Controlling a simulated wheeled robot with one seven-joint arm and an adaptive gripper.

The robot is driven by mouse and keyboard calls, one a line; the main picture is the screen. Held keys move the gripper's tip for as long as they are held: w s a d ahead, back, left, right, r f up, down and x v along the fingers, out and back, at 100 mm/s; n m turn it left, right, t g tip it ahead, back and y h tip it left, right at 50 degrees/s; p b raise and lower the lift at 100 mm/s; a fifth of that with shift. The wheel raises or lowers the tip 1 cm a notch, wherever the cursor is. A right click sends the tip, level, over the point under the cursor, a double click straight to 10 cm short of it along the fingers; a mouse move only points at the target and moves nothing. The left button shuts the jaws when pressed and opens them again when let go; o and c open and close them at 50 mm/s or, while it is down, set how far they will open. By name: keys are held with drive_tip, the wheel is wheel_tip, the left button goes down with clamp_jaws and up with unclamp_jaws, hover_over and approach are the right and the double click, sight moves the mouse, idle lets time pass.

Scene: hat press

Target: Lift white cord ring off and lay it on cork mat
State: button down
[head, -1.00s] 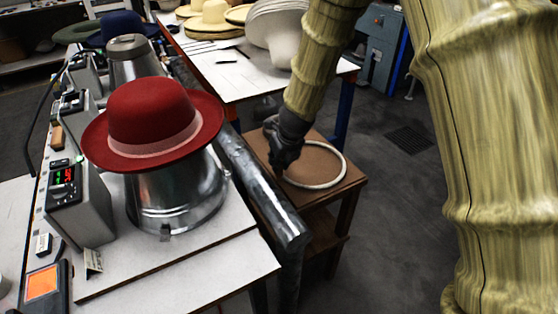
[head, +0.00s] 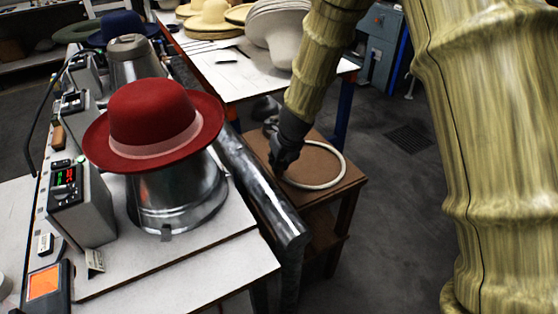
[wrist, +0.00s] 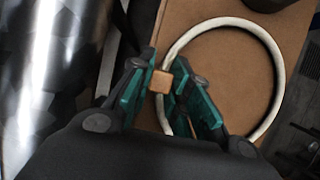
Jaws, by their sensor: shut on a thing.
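The white cord ring (head: 344,166) is a pale, thin hoop at the brown cork mat (head: 325,158) on a small wooden stand. In the wrist view, the ring (wrist: 270,45) is over the brown surface (wrist: 225,75), and its left side runs between my fingers. My gripper (head: 279,160) is at the ring's left edge in the head view. In the wrist view, my gripper (wrist: 165,72) is shut on the ring at a small tan block (wrist: 161,82). I cannot tell whether the ring touches the mat. The fingers hide part of it.
A red hat (head: 150,118) sits on a metal form (head: 175,200) on the left bench. A thick metal bar (head: 262,190) runs between bench and stand. A dark object (head: 265,108) is at the stand's back corner.

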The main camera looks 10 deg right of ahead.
idle(0.4)
drive_tip(key=c, duration=1.3)
unclamp_jaws()
drive_tip(key=shift+o, duration=0.2)
drive_tip(key=w+a+p+v, duration=0.1)
drive_tip(key=p+v, duration=0.6)
drive_tip(key=shift+d+r, duration=0.3)
